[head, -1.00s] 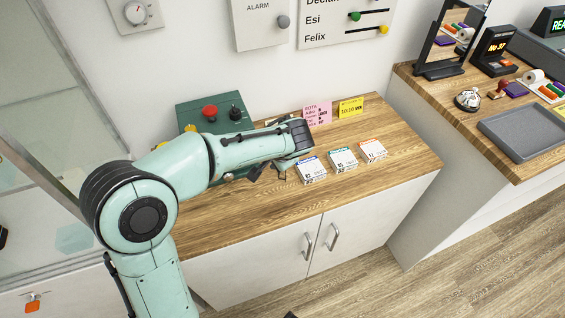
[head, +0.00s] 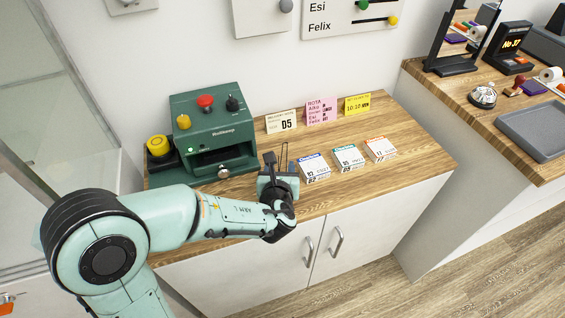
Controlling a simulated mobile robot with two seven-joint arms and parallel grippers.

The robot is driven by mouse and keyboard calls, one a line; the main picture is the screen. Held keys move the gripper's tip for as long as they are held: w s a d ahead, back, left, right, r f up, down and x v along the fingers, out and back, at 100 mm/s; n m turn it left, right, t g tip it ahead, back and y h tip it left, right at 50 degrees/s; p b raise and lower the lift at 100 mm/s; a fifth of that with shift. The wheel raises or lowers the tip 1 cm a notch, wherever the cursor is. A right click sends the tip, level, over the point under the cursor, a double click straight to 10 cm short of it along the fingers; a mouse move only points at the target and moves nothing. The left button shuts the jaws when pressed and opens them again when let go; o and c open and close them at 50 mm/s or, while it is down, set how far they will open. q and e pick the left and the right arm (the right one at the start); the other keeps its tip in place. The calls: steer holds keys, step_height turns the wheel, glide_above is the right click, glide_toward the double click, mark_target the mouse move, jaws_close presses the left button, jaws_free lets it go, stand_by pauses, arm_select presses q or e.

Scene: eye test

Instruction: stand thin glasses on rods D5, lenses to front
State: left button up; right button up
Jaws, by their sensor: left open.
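My left gripper (head: 279,164) is above the near part of the wooden counter (head: 226,191), just left of the row of small boxes, with its fingers pointing away toward the wall. It is open. A thin dark wire-like shape (head: 284,153) shows at its fingertips; I cannot tell whether it is the glasses, a rod or part of the gripper. A cream card reading D5 (head: 281,122) stands behind it near the wall. I cannot make out the thin glasses or the rods clearly; the gripper may hide part of them. My right gripper is not in view.
Several small boxes (head: 313,168) stand right of the gripper. Pink (head: 321,111) and yellow (head: 357,104) cards stand behind. A grey tray (head: 535,130) is on the right counter.

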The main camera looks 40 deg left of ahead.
mark_target(282, 160)
arm_select(q)
steer(key=shift+b+x, duration=0.5)
steer(key=shift+x, duration=2.6)
steer(key=shift+d+f, duration=0.15)
steer(key=shift+d, duration=0.05)
steer(key=c, duration=0.8)
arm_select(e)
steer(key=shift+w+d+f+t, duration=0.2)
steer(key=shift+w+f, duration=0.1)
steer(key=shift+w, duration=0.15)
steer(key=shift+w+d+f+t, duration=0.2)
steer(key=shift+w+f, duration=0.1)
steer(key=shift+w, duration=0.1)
